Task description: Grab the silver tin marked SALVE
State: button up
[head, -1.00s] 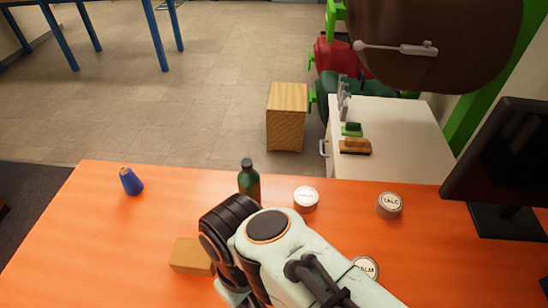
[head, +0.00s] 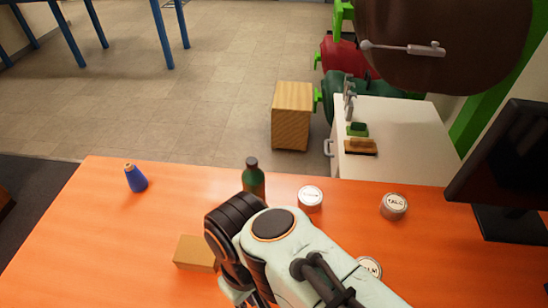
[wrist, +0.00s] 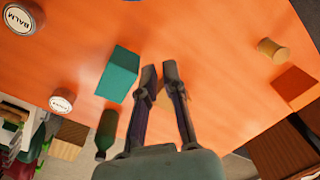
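A small silver tin with a white lid (head: 310,198) stands near the far edge of the table in the head view, right of the dark green bottle. Its lettering is too small to read there. What looks like the same tin (wrist: 62,102) shows at the left in the wrist view, its reddish print unclear. Two other silver tins stand near: one reads TALC (head: 394,206), the other BALM (wrist: 20,18). My gripper (wrist: 159,70) is empty above the table, its two fingers apart with a narrow gap.
The green bottle (head: 253,180) stands close left of the white-lidded tin. A teal box (wrist: 118,75) lies beside my fingers in the wrist view. A tan block (head: 195,253) and a blue bottle (head: 136,179) are on the left. A monitor (head: 505,165) stands at right.

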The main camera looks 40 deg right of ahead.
jog(key=o, duration=1.4)
jog(key=shift+o, duration=0.2)
jog(key=w+d+r+n+t, duration=0.1)
jog(key=w+r+n+t, duration=0.3)
jog(key=w, duration=0.5)
jog(key=w+d+h, duration=0.2)
jog(key=w+d, duration=1)
jog(key=w, duration=0.2)
jog(key=m+g+y, duration=0.1)
jog(key=m+g, duration=0.3)
jog(key=m, duration=0.2)
send_near(311, 195)
notch_tip(311, 195, down, 6)
jog(key=shift+s+r, duration=0.1)
jog(key=shift+r, duration=0.05)
jog(key=shift+f, duration=3.1)
